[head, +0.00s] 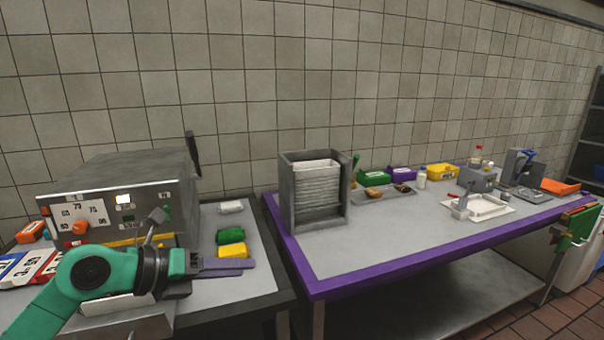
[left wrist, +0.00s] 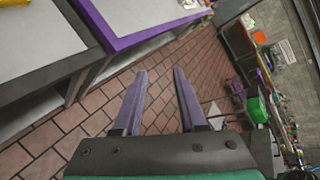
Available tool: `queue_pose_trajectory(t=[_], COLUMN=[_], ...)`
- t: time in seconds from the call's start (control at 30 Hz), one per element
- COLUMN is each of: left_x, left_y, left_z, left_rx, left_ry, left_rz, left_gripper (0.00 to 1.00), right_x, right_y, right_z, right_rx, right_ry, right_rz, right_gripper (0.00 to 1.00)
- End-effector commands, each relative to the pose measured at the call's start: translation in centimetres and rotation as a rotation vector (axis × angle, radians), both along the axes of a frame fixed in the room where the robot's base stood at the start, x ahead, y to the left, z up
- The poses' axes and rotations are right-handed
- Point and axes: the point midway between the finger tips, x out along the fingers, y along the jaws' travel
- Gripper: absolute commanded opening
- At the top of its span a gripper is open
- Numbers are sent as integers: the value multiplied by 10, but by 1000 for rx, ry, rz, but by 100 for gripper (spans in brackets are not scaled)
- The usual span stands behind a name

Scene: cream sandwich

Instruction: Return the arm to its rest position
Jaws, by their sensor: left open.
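My left arm is green and comes in from the lower left of the head view. Its gripper (head: 228,267) has purple fingers that point right, over the front of the left grey table. In the left wrist view the two purple fingers (left wrist: 158,100) are spread apart with nothing between them, and brick-coloured floor shows beyond. The gripper is open and empty. My right gripper does not show in either view.
A metal machine with a dial (head: 80,222) stands behind my left arm. Yellow (head: 232,250) and green (head: 230,236) blocks lie just beyond the fingers. A purple-edged table (head: 330,262) with a grey rack (head: 315,192) stands to the right, with a narrow gap between tables.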

Motion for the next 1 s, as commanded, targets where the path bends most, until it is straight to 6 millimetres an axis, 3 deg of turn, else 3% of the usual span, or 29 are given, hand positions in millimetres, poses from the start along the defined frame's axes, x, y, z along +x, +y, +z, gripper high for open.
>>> queue_pose_trajectory(t=[0.03, 0.07, 0.13, 0.2, 0.27, 0.3, 0.37, 0.4, 0.53, 0.6, 0.7, 0.83, 1.0], left_x=[-6, -9, -8, 2, 16, 24, 30, 28, -2, -26, -63, -111, -173], left_y=[-27, -38, -40, -13, 27, 56, 96, 116, 149, 152, 147, 134, 112], left_z=[16, 32, 69, 90, 85, 67, 25, -7, -116, -162, -212, -257, -294], left_rx=[-191, -327, -665, -991, -1237, -1375, -1531, -1597, -1668, -1645, -1582, -1467, -1280], left_ry=[-29, -50, -73, -52, 5, 62, 168, 244, 511, 642, 811, 1009, 1249], left_rz=[-26, -23, 46, 200, 397, 556, 808, 966, 1431, 1624, 1840, 2054, 2259], left_gripper=[41, 41, 41, 41, 41, 41, 41, 41, 41, 41, 41, 41, 41], right_x=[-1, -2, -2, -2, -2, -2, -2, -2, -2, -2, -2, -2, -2], right_y=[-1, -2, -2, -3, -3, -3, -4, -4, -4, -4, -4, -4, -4], right_z=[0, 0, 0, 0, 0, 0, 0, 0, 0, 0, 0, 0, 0], right_rx=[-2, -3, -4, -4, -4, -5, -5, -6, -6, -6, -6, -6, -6], right_ry=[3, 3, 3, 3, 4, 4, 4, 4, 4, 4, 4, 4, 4], right_rz=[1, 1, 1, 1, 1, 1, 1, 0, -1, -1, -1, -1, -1], right_gripper=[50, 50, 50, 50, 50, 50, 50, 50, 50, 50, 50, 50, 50])
